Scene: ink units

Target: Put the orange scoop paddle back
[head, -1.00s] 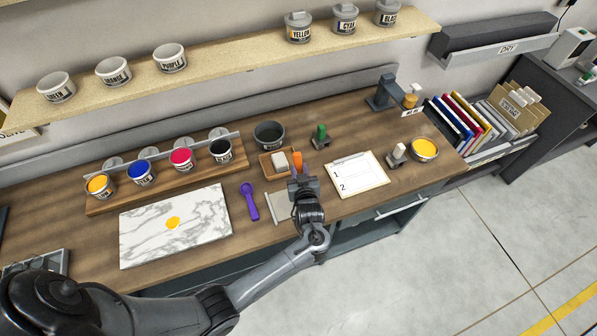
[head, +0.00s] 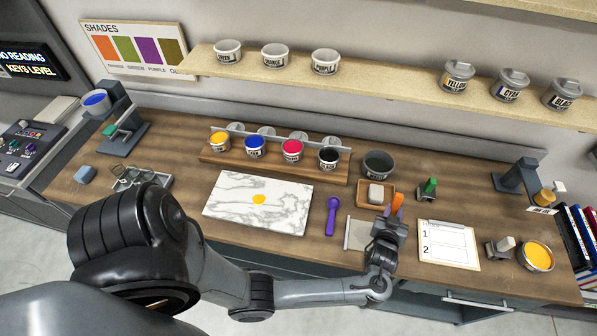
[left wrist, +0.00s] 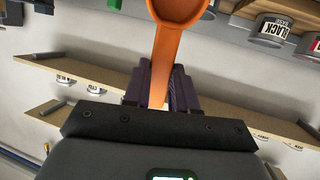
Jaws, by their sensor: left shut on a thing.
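The orange scoop paddle (head: 397,203) is in my left gripper (head: 388,222), just right of the small wooden tray, over the front part of the bench. In the left wrist view the orange scoop (left wrist: 178,30) stands up between the two dark fingers of the left gripper (left wrist: 161,88), bowl away from the jaws. The fingers are shut on its handle. In the head view the gripper partly hides the handle, and I cannot tell its exact height above the bench. My right gripper is not in view.
The wooden tray (head: 361,196) holds a pale block. A purple scoop (head: 332,215) lies between it and the marble slab (head: 222,199) with a yellow dab. A dark pot (head: 378,164) stands behind. A numbered sheet (head: 446,245) and green-handled tool (head: 428,189) are to the right.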

